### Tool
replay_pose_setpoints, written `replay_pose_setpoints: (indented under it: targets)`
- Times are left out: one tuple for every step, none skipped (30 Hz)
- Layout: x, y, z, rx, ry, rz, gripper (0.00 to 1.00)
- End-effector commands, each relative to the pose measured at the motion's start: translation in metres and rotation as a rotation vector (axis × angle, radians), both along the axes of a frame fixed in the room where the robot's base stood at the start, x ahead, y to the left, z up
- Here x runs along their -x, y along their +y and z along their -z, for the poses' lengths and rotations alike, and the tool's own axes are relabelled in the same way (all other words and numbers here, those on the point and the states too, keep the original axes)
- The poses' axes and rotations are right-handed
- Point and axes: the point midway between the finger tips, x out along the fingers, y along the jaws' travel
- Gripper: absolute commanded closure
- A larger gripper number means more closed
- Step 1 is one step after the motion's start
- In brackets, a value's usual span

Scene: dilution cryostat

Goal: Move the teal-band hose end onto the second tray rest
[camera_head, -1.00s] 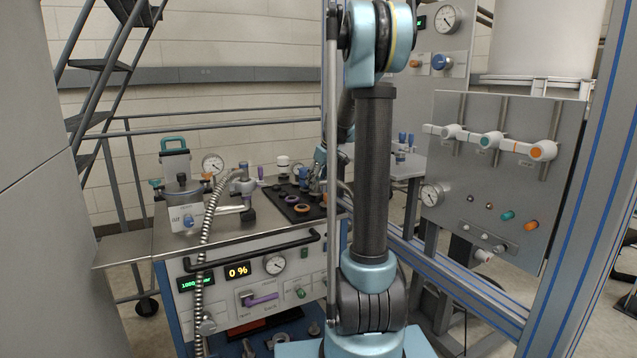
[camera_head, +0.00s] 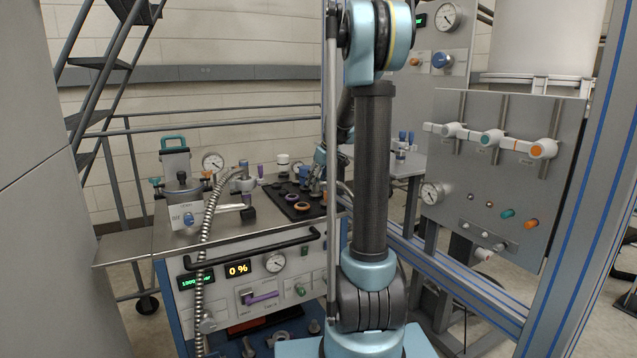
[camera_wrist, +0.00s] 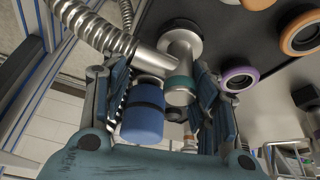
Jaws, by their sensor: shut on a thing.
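In the wrist view, the two fingers of my gripper (camera_wrist: 152,82) stand on either side of a metal hose end with a teal band (camera_wrist: 180,84) and a blue cylinder (camera_wrist: 142,112). My gripper is shut on this hose end; the exact contact is partly hidden by the fingers. A ribbed metal hose (camera_wrist: 95,28) runs from it to the upper left. In the head view, my gripper (camera_head: 317,180) is small and partly hidden behind my arm, above the right side of the black tray (camera_head: 279,193). I cannot tell which rest is the second.
The tray holds several ringed parts, including an orange ring (camera_head: 303,206) and, in the wrist view, a purple ring (camera_wrist: 238,79). A second ribbed hose (camera_head: 207,225) hangs over the bench front at left. A lidded vessel (camera_head: 181,187) stands at the bench's left.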

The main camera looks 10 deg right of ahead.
Motion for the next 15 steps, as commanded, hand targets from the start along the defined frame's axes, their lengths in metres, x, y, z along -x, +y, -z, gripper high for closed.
replay_pose_setpoints:
  targets:
    - [-0.0001,0.0000,0.0002,0.000,0.000,0.000,0.42]
    - [-0.0001,-0.0001,0.0001,0.000,0.000,0.000,0.35]
    - [-0.0001,-0.0001,0.0001,0.000,0.000,0.000,0.26]
    - [-0.0001,-0.0001,0.0001,0.000,0.000,0.000,0.23]
    - [-0.0001,-0.0001,0.0001,0.000,0.000,0.000,0.23]
    - [-0.0001,-0.0001,0.0000,0.000,0.000,0.000,0.23]
    - [-0.0001,-0.0002,0.0000,0.000,0.000,0.000,0.23]
    - [-0.0001,-0.0001,0.0001,0.000,0.000,0.000,0.23]
    - [-0.0001,-0.0002,0.0000,0.000,0.000,0.000,0.23]
    - [-0.0001,-0.0002,0.0000,0.000,0.000,0.000,0.23]
    - [-0.0001,-0.0002,0.0000,0.000,0.000,0.000,0.23]
    - [-0.0001,-0.0002,0.0000,0.000,0.000,0.000,0.23]
    - [-0.0001,-0.0003,0.0001,0.000,0.000,0.000,0.23]
    - [-0.0001,-0.0003,-0.0001,0.000,0.000,0.000,0.23]
    - [0.0002,-0.0005,-0.0008,0.000,0.000,0.000,0.23]
